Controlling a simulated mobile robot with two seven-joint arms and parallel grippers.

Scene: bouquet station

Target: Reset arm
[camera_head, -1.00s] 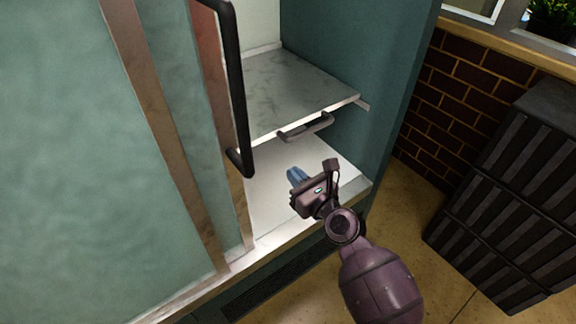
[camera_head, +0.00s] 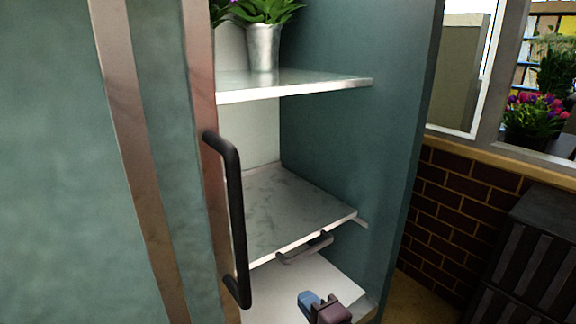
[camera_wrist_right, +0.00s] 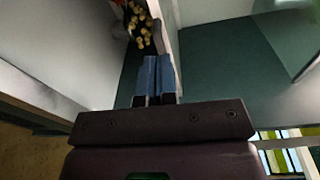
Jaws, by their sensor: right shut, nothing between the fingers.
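My right gripper (camera_head: 309,299) shows at the bottom of the head view, in front of the open cabinet's lowest shelf. Its blue fingers are closed together with nothing between them. The right wrist view also shows the shut blue fingers (camera_wrist_right: 158,75), pointing up into the cabinet. Most of my right arm is below the head view's edge. My left gripper is in neither view.
A teal cabinet (camera_head: 340,140) stands open, with a marbled middle shelf (camera_head: 290,210) and an upper shelf (camera_head: 300,88) holding a potted plant (camera_head: 264,45). A sliding door with a black handle (camera_head: 234,220) covers the left side. A dark crate stack (camera_head: 530,260) stands right.

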